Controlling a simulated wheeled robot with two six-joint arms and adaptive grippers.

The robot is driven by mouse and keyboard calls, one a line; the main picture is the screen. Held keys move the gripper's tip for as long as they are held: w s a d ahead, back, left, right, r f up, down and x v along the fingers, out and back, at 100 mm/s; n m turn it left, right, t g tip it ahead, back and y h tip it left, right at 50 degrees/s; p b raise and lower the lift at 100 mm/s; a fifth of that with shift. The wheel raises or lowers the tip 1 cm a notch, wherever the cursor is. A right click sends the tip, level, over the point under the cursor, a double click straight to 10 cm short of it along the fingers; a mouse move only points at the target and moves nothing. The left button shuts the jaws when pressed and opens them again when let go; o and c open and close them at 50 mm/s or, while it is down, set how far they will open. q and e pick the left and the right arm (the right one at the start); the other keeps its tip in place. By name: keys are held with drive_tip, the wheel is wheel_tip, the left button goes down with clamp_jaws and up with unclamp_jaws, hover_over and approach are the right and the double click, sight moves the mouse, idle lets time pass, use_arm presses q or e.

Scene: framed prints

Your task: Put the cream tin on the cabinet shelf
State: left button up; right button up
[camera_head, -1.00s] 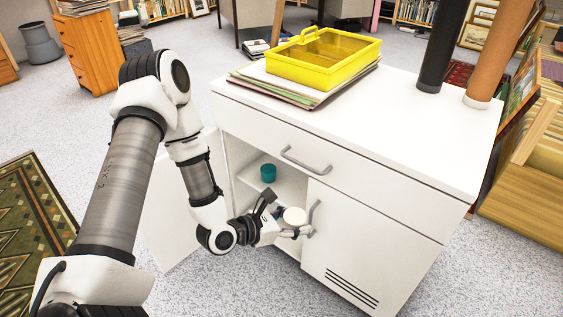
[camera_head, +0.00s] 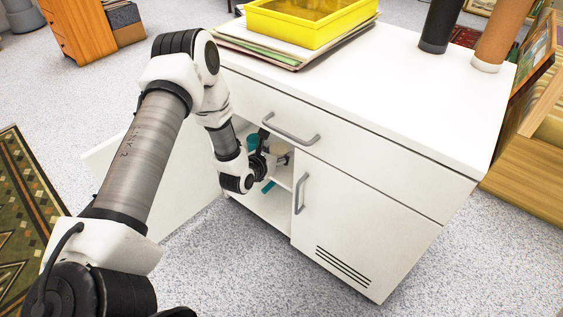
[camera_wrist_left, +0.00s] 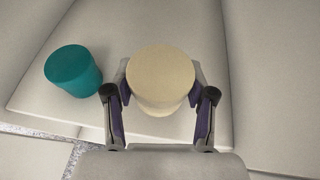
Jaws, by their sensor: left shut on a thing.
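The cream tin (camera_wrist_left: 161,78) is a short pale cylinder between the two fingers of my left gripper (camera_wrist_left: 160,105) in the left wrist view. The gripper is shut on it. In the head view the left gripper (camera_head: 274,157) reaches into the open left side of the white cabinet (camera_head: 370,215), and the tin (camera_head: 279,148) is partly hidden. The cabinet shelf (camera_wrist_left: 45,100) lies beneath the tin. I cannot tell whether the tin touches it. My right gripper is not in view.
A teal tin (camera_wrist_left: 73,71) stands on the shelf left of the cream tin. The open cabinet door (camera_head: 130,190) is at the left. A drawer handle (camera_head: 291,131) sits above the opening. A yellow box (camera_head: 305,22) rests on folders on top.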

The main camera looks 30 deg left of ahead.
use_arm(q)
drive_tip(key=shift+w, duration=0.35)
drive_tip(key=f+b, duration=0.1)
drive_tip(key=f, duration=0.1)
drive_tip(key=w+f+b, duration=0.1)
drive_tip(key=shift+f+b, duration=0.4)
drive_tip(key=shift+r, duration=0.25)
drive_tip(key=shift+f, duration=0.15)
drive_tip(key=o, duration=1.3)
